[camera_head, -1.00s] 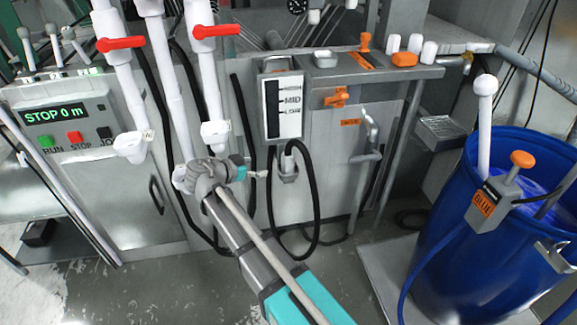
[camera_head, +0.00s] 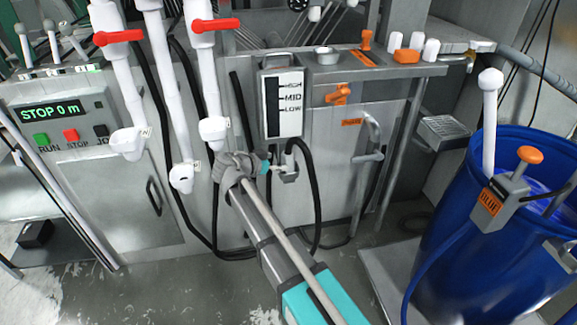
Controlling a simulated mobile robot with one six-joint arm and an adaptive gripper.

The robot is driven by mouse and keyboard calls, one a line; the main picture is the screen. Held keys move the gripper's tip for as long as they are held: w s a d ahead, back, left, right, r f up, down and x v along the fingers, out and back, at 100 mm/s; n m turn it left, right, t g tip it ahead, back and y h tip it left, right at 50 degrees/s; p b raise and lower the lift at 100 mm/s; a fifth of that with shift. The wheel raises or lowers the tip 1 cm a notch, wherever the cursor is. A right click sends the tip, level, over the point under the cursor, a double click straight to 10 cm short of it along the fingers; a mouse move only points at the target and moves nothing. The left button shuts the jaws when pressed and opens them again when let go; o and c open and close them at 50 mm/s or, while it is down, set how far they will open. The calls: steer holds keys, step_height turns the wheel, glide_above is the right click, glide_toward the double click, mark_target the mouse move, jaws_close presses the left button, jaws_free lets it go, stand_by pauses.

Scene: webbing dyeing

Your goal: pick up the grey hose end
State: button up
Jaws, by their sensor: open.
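The grey hose end (camera_head: 290,174) sits at a small holder on the front of the grey machine, below the level gauge. A black hose (camera_head: 314,200) arches up from it and loops down toward the floor. My gripper (camera_head: 277,168) is open and points right, with its fingertips close to the left side of the hose end. I cannot tell whether they touch it or whether it lies between them. The gripper's wrist hides the panel behind it.
White pipes with red valve handles (camera_head: 215,25) hang just left of my gripper. The HIGH/MID/LOW gauge (camera_head: 284,104) is above it. A grey bent pipe handle (camera_head: 372,150) is to the right. A blue barrel (camera_head: 455,250) stands at the far right.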

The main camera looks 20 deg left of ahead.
mark_target(283, 158)
stand_by(0.3)
steer(key=shift+b+x, duration=0.95)
steer(key=shift+x, duration=1.7)
steer(key=shift+w+a, duration=0.1)
steer(key=shift+r, duration=0.1)
jaws_close()
steer(key=shift+r, duration=0.2)
